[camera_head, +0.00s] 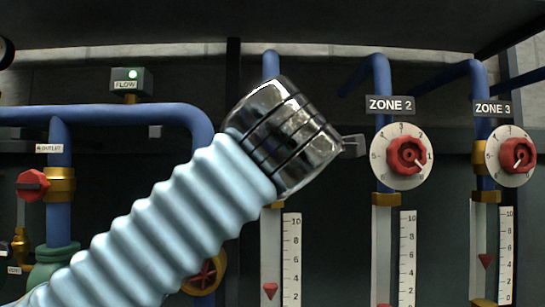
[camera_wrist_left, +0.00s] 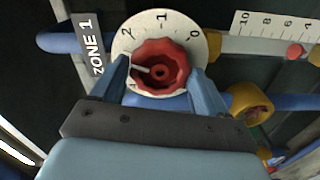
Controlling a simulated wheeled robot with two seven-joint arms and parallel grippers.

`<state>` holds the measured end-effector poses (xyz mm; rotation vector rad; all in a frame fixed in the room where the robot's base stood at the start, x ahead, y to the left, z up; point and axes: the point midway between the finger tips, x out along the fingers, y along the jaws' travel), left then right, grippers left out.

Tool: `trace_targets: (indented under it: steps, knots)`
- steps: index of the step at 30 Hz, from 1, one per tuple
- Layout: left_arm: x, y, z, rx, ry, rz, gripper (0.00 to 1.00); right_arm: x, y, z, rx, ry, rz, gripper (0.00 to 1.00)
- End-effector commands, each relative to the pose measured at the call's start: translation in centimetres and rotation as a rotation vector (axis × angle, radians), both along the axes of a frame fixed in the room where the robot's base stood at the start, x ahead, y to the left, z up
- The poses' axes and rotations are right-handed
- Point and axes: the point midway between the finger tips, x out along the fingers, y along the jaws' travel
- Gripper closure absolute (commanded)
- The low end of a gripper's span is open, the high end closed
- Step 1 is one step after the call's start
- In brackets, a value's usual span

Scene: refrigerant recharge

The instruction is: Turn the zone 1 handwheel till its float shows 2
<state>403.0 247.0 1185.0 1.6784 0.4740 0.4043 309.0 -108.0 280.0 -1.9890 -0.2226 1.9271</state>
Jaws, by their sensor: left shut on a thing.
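The zone 1 handwheel (camera_wrist_left: 160,66) is a red lobed knob on a white dial (camera_wrist_left: 178,22) in the left wrist view. My left gripper (camera_wrist_left: 163,80) has one finger on each side of the knob and is shut on it. The knob's white pointer points left, past the 2 mark; the dial part there is covered by a finger. In the head view my left arm and wrist (camera_head: 285,135) hide the zone 1 dial and knob. The zone 1 float (camera_head: 270,290), a red cone in its tube, sits low beside the scale (camera_head: 292,255), around the 2 to 4 marks. My right gripper is not in view.
The zone 2 knob (camera_head: 407,156) and zone 3 knob (camera_head: 516,155) are to the right, with floats and scales below. A red outlet valve (camera_head: 33,184) is at left. A flow box (camera_head: 131,82) shows a green light. Blue pipes (camera_head: 110,113) run around my arm.

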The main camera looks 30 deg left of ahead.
Motion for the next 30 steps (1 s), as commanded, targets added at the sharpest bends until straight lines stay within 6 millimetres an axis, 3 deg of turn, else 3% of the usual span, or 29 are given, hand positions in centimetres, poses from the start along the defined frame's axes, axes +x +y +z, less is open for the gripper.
trace_targets:
  steps: [1, 2, 5, 14, 30]
  knots:
    - [0.1, -0.1, -0.4, -0.021, -0.010, -0.002, 0.62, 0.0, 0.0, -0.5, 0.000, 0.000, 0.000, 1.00]
    - [0.0, -0.1, -0.2, -0.017, -0.008, -0.002, 0.21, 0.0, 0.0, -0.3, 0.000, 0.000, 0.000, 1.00]
    - [0.0, -0.1, -0.1, -0.016, -0.008, -0.001, 0.06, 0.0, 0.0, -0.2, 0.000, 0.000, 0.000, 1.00]
    - [-0.2, -0.1, -0.1, -0.015, -0.009, -0.001, 0.06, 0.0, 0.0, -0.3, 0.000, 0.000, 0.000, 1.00]
    - [-5.7, -3.5, 0.0, -0.015, -0.010, -0.001, 0.06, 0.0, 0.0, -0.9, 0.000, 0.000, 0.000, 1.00]
